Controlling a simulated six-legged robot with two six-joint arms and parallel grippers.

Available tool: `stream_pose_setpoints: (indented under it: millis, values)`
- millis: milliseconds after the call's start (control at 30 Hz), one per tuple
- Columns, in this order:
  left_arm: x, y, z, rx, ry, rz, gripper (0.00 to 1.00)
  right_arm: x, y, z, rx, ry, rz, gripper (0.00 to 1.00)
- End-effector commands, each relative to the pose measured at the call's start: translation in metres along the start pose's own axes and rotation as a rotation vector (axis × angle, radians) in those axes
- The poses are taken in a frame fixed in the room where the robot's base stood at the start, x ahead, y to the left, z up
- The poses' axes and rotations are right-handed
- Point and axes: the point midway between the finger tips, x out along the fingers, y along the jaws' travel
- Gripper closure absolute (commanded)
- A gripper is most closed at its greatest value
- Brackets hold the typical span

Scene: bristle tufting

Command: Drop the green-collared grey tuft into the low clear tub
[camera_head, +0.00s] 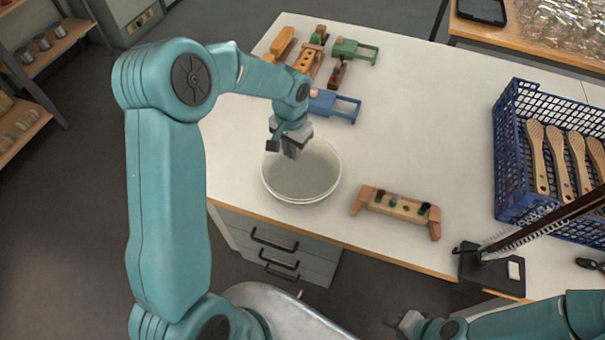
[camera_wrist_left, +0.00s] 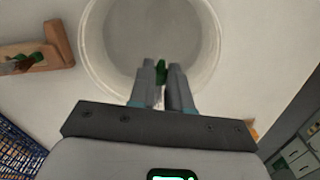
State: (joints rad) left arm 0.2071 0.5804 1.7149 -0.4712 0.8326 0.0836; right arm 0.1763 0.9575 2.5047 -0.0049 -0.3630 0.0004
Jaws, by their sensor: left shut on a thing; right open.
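The low clear tub (camera_head: 299,197) stands on the white bench near its front edge, round and seemingly empty. It also shows in the left wrist view (camera_wrist_left: 92,55). My left gripper (camera_head: 292,154) is over the tub's back part, pointing down. In the left wrist view its fingers (camera_wrist_left: 161,78) are shut on a small green piece (camera_wrist_left: 161,71), the tuft's green collar. The tuft's grey bristles cannot be made out there, and the tuft is hidden by the fingers in the head view. My right gripper (camera_head: 407,322) is open and low at the bottom, away from the tub.
A wooden holder (camera_head: 401,206) with several dark and green tufts stands right of the tub. Wooden and coloured tools, including a blue one (camera_head: 335,105), lie behind it. A blue crate (camera_head: 508,150) of brushes and a black stand (camera_head: 490,270) are at the right. The bench middle is clear.

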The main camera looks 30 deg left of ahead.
Motion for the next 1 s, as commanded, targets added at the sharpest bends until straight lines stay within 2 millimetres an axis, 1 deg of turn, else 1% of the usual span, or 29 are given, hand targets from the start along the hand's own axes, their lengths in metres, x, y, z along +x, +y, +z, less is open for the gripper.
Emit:
stream_pose_setpoints:
  millis: [33,200,300,433,633,667,700,733,767,1000]
  values:
    - [0.011,0.000,0.001,0.000,-0.002,0.000,1.00,0.007,0.003,0.000,0.000,0.000,0.000,0.59]
    - [0.033,0.001,0.002,-0.001,-0.002,0.001,1.00,0.021,0.008,0.000,0.000,0.000,0.000,0.59]
    - [0.044,0.001,0.001,-0.001,-0.002,0.001,1.00,0.028,0.010,0.000,0.000,0.000,0.000,0.59]
    - [0.049,0.001,0.000,-0.002,0.000,0.000,1.00,0.030,0.011,-0.001,0.000,0.000,0.000,0.59]
    - [0.048,0.001,-0.002,-0.001,0.000,0.000,1.00,0.029,0.010,-0.001,0.000,0.000,0.000,0.59]
    - [0.048,0.001,-0.002,-0.001,0.000,0.000,0.79,0.029,0.010,-0.001,0.000,0.000,0.000,0.59]
    - [0.048,0.001,-0.002,-0.001,0.000,0.000,0.66,0.029,0.010,-0.001,0.000,0.000,0.000,0.59]
    - [0.048,0.001,-0.002,-0.001,0.000,0.000,0.56,0.029,0.010,-0.001,0.000,0.000,0.000,0.59]
    - [0.048,0.001,-0.003,-0.001,0.000,0.000,0.53,0.029,0.010,-0.001,0.000,0.000,0.000,0.59]
    - [0.048,0.001,-0.003,-0.001,0.000,0.000,0.53,0.029,0.010,-0.001,0.000,0.000,0.000,0.59]
